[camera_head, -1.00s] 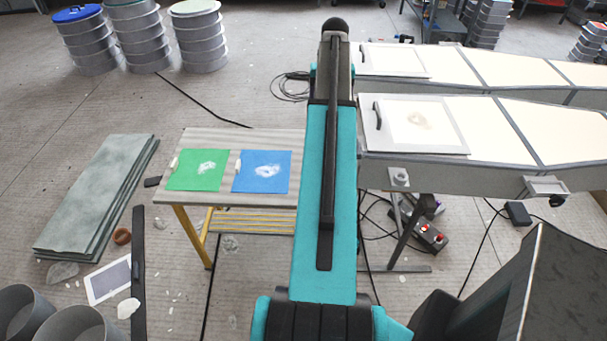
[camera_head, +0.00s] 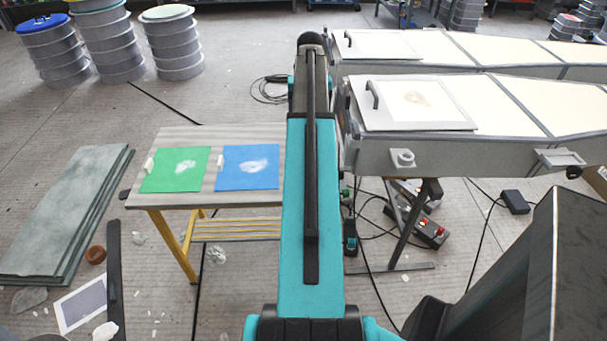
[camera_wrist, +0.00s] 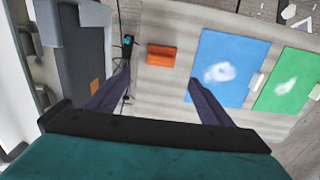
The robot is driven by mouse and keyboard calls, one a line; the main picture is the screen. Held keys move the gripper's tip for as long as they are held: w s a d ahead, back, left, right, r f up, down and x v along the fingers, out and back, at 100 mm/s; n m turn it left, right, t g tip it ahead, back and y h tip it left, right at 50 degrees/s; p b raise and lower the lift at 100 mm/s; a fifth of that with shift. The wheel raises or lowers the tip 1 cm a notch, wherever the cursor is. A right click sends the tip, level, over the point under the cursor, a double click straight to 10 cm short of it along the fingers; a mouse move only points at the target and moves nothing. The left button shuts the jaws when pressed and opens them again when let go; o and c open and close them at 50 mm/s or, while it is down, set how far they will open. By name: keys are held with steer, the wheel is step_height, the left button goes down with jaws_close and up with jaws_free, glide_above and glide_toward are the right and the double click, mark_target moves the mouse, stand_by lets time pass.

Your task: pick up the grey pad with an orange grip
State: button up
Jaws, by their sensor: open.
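In the wrist view, an orange grip (camera_wrist: 161,55) shows over the pale grey striped tabletop. I cannot clearly tell the grey pad's outline from the tabletop around it. My gripper (camera_wrist: 158,78) is open, with one dark finger to each side below the orange grip in the picture; nothing shows between the fingers. The orange grip appears apart from both fingers. In the head view my arm hides the right part of the table, and neither the orange grip nor my gripper shows.
On the table (camera_head: 265,142) lie a blue sheet (camera_head: 235,179) and a green sheet (camera_head: 190,183), each with a pale grip and white patch. Long cream-topped moulds (camera_head: 505,110) stand close right of the table. Stacked slabs (camera_head: 75,200) and drums (camera_head: 172,45) are left.

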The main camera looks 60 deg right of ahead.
steer(key=shift+w+f+b, duration=0.15)
steer(key=shift+f+b, duration=1)
steer(key=shift+f, duration=0.6)
steer(key=shift+a, duration=0.1)
steer(key=shift+f+p, duration=0.35)
steer(key=shift+f, duration=3.95)
steer(key=shift+w+f, duration=0.1)
steer(key=shift+f, duration=0.05)
steer(key=shift+w+f+p, duration=0.1)
steer(key=shift+f+p, duration=0.3)
steer(key=shift+f, duration=2.05)
steer(key=c, duration=1.2)
steer(key=shift+r, duration=0.15)
